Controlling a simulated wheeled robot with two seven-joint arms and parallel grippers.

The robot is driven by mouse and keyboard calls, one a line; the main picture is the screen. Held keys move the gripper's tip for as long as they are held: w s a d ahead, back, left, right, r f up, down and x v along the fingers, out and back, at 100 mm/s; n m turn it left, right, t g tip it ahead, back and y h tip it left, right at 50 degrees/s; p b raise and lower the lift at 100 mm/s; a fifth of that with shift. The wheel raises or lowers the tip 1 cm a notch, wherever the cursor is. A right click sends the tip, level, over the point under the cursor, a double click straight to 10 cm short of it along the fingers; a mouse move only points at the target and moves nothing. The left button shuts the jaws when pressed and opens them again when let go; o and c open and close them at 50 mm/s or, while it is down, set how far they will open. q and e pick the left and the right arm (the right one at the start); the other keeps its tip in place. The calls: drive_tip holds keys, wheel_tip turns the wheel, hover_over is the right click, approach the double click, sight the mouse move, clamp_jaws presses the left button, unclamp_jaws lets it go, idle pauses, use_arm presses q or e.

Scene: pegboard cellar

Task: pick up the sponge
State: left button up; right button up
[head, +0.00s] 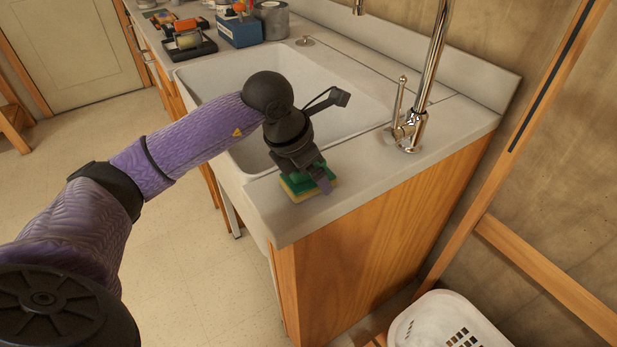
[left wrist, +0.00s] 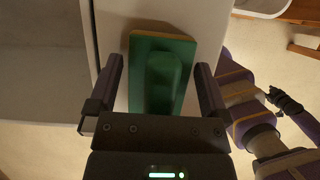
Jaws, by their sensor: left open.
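The sponge (head: 296,190) has a green top over a yellow layer and lies on the counter strip at the near corner of the sink. In the left wrist view the sponge (left wrist: 176,47) lies between the two fingers, with a raised green part along its middle. My left gripper (head: 316,182) is right above the sponge and partly hides it in the head view. In the wrist view the left gripper (left wrist: 160,85) is open, with one finger on each side of the sponge and a gap showing at each side. My right gripper is not in view.
The white sink (head: 225,68) lies just behind the sponge, and a chrome faucet (head: 410,128) stands to its right. The counter's front edge is close. A blue box (head: 238,30) and other items stand at the far end. A white basket (head: 445,318) is on the floor at lower right.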

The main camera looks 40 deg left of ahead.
use_arm(q)
drive_tip(key=c, duration=0.6)
drive_tip(key=shift+c, duration=1.8)
drive_tip(key=shift+r, duration=0.1)
wheel_tip(320, 180, up, 9)
drive_tip(key=p, duration=0.3)
drive_tip(key=shift+r+p, duration=0.15)
drive_tip(key=shift+p, duration=0.15)
drive_tip(key=shift+r, duration=0.35)
